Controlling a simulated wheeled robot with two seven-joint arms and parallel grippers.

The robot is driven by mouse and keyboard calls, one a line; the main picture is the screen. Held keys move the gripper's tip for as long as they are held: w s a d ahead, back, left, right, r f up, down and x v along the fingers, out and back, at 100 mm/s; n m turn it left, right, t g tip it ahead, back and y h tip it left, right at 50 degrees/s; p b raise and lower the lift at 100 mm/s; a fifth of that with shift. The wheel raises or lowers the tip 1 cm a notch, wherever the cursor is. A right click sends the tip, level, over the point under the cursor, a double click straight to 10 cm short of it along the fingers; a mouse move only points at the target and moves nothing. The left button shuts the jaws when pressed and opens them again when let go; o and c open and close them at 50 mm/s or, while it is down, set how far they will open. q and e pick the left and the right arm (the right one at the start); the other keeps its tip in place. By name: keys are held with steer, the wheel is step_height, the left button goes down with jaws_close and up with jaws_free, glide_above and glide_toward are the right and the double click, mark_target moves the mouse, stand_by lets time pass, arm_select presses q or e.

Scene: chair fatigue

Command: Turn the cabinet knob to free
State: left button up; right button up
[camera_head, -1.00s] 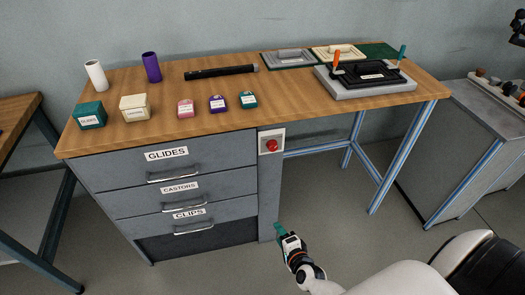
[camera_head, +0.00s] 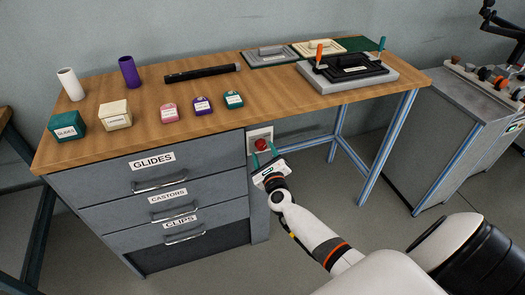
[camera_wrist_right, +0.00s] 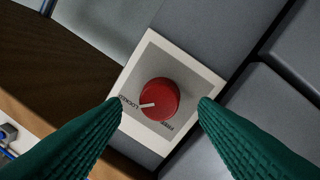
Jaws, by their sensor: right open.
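The cabinet knob (camera_head: 262,145) is a round red knob on a white square plate (camera_head: 251,133), on the cabinet's front to the right of the drawers. In the right wrist view the red knob (camera_wrist_right: 160,98) has a pale pointer directed at the word LOCKED; FREE is printed at another edge of the plate (camera_wrist_right: 192,68). My right gripper (camera_head: 264,157) is open just in front of the knob. Its green fingers show on either side of the knob in the right wrist view (camera_wrist_right: 160,102), with gaps and no visible contact. My left gripper is not in view.
Drawers labelled GLIDES (camera_head: 215,170), CASTORS (camera_head: 220,190) and CLIPS (camera_head: 150,240) are shut left of the knob. The wooden worktop (camera_head: 200,135) overhangs above and holds small boxes, cylinders and a black fixture (camera_head: 350,70). Open space lies under the table's right side.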

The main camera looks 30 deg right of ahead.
steer(key=shift+x, duration=1)
steer(key=c, duration=1)
steer(key=shift+o, duration=0.2)
